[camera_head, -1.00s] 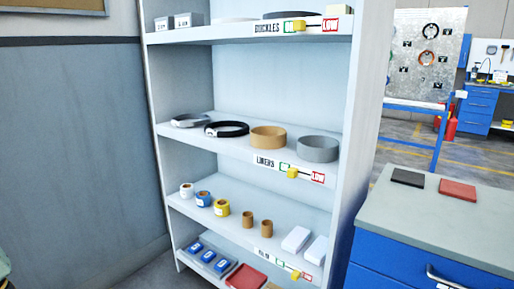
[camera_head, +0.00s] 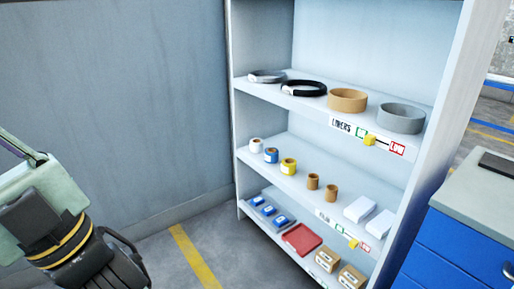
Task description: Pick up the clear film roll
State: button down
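Several film rolls stand in a row on the shelf below the LINERS shelf. The leftmost is a pale, whitish roll (camera_head: 256,146), the palest of the row and seemingly the clear film roll. To its right are a blue roll (camera_head: 271,155), a yellow roll (camera_head: 288,166) and two small brown rolls (camera_head: 313,181). Part of my arm shows at the lower left, well left of the shelf and apart from the rolls. No gripper fingertips are visible.
The white shelf unit (camera_head: 238,180) also holds liner rings above, white boxes (camera_head: 360,209) at the right, and blue items, a red tray (camera_head: 302,238) and brown boxes below. A blue cabinet (camera_head: 465,235) stands at the right. Floor before the shelf's left side looks clear.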

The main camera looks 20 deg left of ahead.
aim_at(256, 145)
jog(key=i+j+z, duration=0.15)
jog(key=j+z, duration=0.25)
jog(key=i+j+z, duration=0.1)
jog(key=j+z, duration=0.2)
jog(key=z, duration=0.15)
jog(key=j+z, duration=0.25)
jog(key=j, duration=1)
jog(key=i+j, duration=0.1)
jog(key=j, duration=0.85)
jog(key=i+j, duration=0.1)
jog(key=j, duration=0.9)
jog(key=i+j, duration=0.25)
jog(key=i+z, duration=0.05)
